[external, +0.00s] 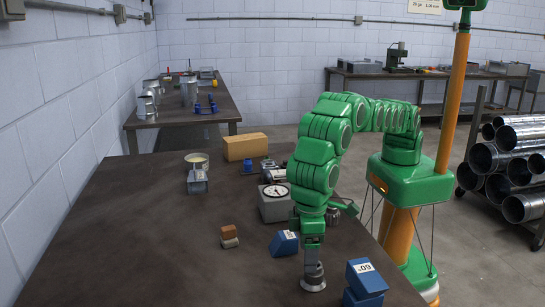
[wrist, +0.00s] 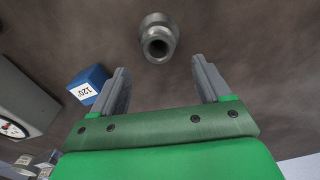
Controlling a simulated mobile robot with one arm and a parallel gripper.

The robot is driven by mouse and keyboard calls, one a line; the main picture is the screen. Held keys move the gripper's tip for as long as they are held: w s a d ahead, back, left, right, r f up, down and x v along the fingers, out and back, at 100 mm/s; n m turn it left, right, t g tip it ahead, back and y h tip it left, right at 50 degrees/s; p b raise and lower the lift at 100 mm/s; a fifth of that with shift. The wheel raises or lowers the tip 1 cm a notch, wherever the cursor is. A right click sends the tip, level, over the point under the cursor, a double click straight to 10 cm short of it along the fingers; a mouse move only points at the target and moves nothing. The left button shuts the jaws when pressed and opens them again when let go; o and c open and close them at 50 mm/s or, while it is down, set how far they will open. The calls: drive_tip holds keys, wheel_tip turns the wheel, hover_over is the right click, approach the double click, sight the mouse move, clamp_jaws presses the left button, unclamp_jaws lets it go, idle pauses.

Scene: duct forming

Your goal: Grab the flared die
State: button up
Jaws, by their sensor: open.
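The flared die (external: 314,280) is a grey metal piece with a wide base, standing on the brown table near its front right. In the wrist view the die (wrist: 157,38) shows a round dark opening and lies just beyond the fingertips, roughly centred between them. My gripper (external: 313,256) points down over the die in the external view; from there I cannot tell the exact gap between them. In the wrist view my gripper (wrist: 160,72) is open, with nothing between its two grey fingers.
A blue block marked 120 (wrist: 88,84) lies left of the fingers. A blue block marked 60 (external: 366,277) is at the front right. A dial gauge box (external: 274,204) stands behind. Small brown and tan blocks (external: 229,236) lie left. The table's left front is clear.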

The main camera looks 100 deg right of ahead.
drive_tip(key=shift+f, duration=0.85)
drive_tip(key=shift+s+a+f, duration=0.1)
drive_tip(key=shift+s+f, duration=0.25)
drive_tip(key=shift+f, duration=0.3)
drive_tip(key=shift+s+a+f, duration=0.1)
drive_tip(key=shift+s+f, duration=0.1)
drive_tip(key=shift+f, duration=0.8)
drive_tip(key=shift+s+f, duration=0.15)
drive_tip(key=shift+f, duration=0.8)
clamp_jaws()
drive_tip(key=shift+r, duration=0.1)
